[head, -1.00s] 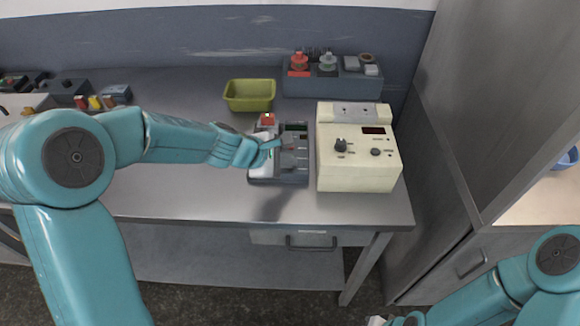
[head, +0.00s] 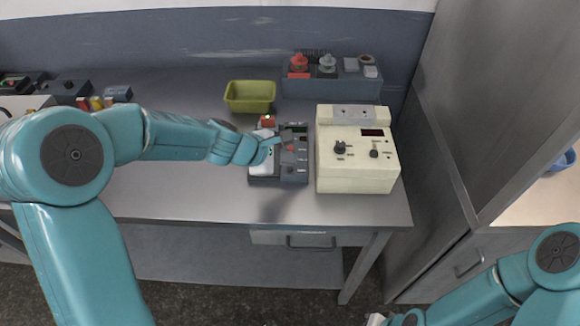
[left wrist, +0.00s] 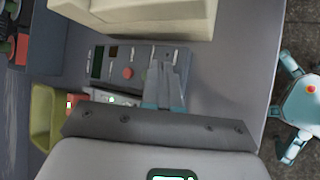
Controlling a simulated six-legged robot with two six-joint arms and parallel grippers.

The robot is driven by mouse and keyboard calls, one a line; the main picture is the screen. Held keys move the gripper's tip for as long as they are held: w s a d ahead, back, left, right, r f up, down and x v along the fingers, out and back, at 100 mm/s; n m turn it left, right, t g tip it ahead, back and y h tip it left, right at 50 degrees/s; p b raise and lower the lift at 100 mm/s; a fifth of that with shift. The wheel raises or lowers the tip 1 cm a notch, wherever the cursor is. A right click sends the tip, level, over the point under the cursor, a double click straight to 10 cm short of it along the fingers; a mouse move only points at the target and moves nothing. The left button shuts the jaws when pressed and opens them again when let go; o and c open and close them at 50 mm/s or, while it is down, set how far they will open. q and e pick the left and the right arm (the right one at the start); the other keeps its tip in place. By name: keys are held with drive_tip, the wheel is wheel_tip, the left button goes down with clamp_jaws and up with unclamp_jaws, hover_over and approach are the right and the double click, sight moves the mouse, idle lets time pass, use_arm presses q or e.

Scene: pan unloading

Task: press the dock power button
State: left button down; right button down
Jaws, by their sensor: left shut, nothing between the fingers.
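The dock is a dark grey unit (head: 292,178) on the bench; it also shows in the left wrist view (left wrist: 140,57). Its panel has a green display (left wrist: 97,62), small controls and a round red button (left wrist: 128,73). I cannot read any label marking the power button. My left gripper (head: 276,142) is shut and empty, over the dock panel. In the left wrist view its fingertips (left wrist: 168,72) lie to the right of the red button; contact cannot be told. My right arm is at the lower right, with only a bit of its end (head: 376,320) at the bottom edge.
A cream box with knobs (head: 356,178) stands close to the dock's right. A green bin (head: 249,96) is behind it, and a grey rack (head: 330,88) stands at the back. A white object (head: 262,162) is on the dock's left part.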

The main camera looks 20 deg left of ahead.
wheel_tip(320, 180, up, 5)
drive_tip(key=p, duration=0.4)
drive_tip(key=shift+f+p, duration=0.15)
drive_tip(key=shift+p, duration=0.15)
drive_tip(key=shift+s, duration=0.15)
